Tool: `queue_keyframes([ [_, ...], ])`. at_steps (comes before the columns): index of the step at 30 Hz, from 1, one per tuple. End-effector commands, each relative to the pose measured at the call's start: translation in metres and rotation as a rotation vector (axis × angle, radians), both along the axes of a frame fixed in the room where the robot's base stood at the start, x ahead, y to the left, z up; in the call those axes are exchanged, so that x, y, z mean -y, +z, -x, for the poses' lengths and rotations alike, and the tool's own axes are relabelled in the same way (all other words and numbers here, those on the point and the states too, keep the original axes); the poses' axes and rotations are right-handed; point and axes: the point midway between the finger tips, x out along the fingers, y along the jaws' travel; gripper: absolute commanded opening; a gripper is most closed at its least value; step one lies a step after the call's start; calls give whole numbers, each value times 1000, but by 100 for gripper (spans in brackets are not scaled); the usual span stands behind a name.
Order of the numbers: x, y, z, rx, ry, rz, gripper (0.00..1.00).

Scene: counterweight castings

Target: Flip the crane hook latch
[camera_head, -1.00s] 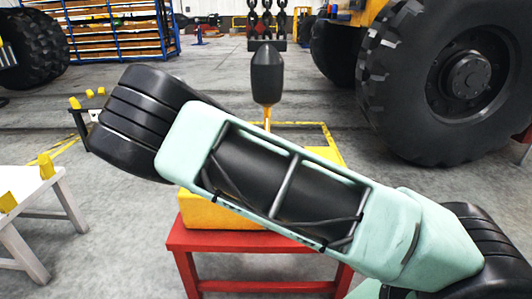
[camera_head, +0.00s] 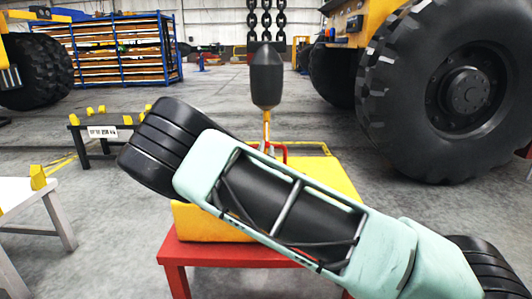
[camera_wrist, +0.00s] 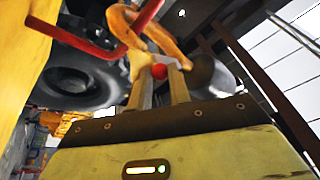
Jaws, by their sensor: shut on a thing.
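The crane hook hangs in the head view as a dark block (camera_head: 266,78) with an orange shank (camera_head: 266,128); my arm hides its lower part. In the wrist view the orange hook (camera_wrist: 168,38) curves down close in front of my gripper. A red knob (camera_wrist: 159,71), apparently on the latch, sits between the fingertips of my gripper (camera_wrist: 160,78), which is shut on it. Most of the latch is hidden.
A yellow casting (camera_head: 335,180) with a red handle stands on a red stand (camera_head: 225,254) below the hook. The red bar (camera_wrist: 75,40) passes near the hook. A white table (camera_head: 15,192) and a black table (camera_head: 75,127) stand left; a big wheel (camera_head: 450,90) stands right.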

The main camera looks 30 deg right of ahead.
Motion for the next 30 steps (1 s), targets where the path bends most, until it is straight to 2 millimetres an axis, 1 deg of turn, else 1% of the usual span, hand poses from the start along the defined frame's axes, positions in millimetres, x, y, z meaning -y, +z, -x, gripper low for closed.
queue_keyframes([
  [1, -1, -7, 0, -17, 1, -8, 0],
  [7, -1, -8, 1, -17, 1, -8, 0],
  [8, -1, -8, 1, -17, 1, -8, 22],
  [9, -1, -8, 1, -17, 0, -7, 33],
  [10, -1, -7, 1, -16, 0, -6, 41],
  [19, -1, -4, 1, -8, 0, -4, 41],
  [22, -4, -5, 5, -9, -1, -5, 41],
  [26, -17, -11, 19, -10, 1, -5, 41],
  [30, -37, -20, 42, -11, 3, -4, 41],
])
